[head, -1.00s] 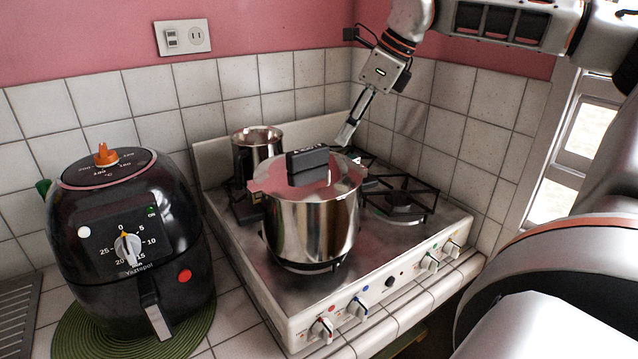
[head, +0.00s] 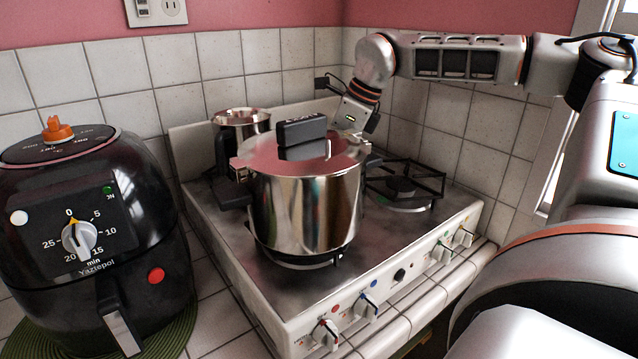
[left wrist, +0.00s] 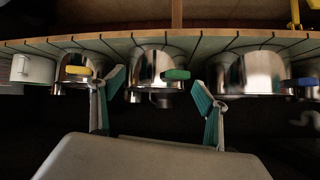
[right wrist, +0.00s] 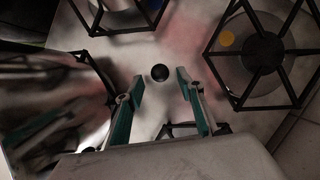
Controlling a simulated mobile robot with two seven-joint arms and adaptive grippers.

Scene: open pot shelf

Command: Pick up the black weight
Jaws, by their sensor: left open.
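A small round black object (right wrist: 160,72), which looks like the black weight, lies on the light stove top in the right wrist view. It shows between and beyond the fingertips of my right gripper (right wrist: 159,84), which is open and empty above the stove. In the head view the large pot hides the weight and my right gripper's fingers; only the wrist shows behind the pot. My left gripper (left wrist: 159,81) is open and empty in the left wrist view, in front of a shelf with several metal pots.
A large lidded steel pot (head: 305,205) stands on the front of the stove (head: 385,255), close to my right gripper. A smaller pot (head: 242,130) is behind it. Black burner grates (right wrist: 262,58) surround the weight. An air fryer (head: 90,240) stands at left, tiled walls behind.

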